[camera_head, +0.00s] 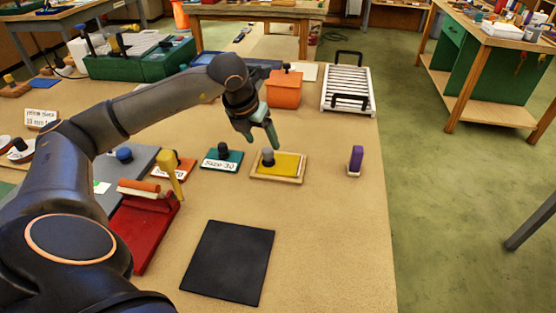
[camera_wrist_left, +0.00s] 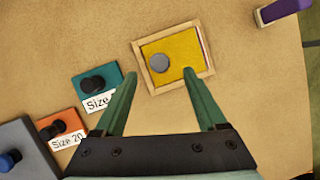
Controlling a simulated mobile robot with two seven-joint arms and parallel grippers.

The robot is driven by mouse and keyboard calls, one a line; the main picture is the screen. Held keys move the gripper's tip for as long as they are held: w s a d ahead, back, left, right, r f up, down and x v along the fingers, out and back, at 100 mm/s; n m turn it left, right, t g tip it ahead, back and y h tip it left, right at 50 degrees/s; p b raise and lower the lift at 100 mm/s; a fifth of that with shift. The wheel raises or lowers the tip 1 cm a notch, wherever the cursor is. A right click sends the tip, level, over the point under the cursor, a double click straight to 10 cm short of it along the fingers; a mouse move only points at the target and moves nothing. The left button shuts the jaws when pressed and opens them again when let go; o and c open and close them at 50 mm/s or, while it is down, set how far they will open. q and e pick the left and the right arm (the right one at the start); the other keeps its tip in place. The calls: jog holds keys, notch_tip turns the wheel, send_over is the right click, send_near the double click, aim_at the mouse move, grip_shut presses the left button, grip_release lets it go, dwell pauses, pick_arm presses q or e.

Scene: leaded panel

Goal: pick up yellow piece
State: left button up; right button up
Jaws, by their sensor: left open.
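The yellow piece (camera_head: 287,163) is a flat panel with a grey round knob, lying in a shallow wooden frame (camera_head: 299,179) on the table. In the left wrist view the yellow piece (camera_wrist_left: 180,48) sits just beyond my fingertips, its knob (camera_wrist_left: 160,63) between the lines of the two fingers. My left gripper (camera_head: 262,135) is open and empty, above and slightly behind the frame in the head view; it also shows in the left wrist view (camera_wrist_left: 160,82). My right gripper is not in view.
A teal piece (camera_head: 232,159) and an orange piece (camera_head: 184,167), both with size labels, lie left of the frame. A purple block (camera_head: 356,158) stands to the right. A black mat (camera_head: 228,262) lies in front. An orange box (camera_head: 284,92) and white rack (camera_head: 347,83) are behind.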

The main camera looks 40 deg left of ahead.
aim_at(268, 149)
pick_arm(q)
jog(key=p+x, duration=0.1)
jog(key=x, duration=0.5)
jog(key=shift+w+a+f, duration=0.1)
jog(key=shift+w+f, duration=0.05)
jog(key=shift+w, duration=0.15)
jog(key=shift+c, duration=0.2)
grip_shut()
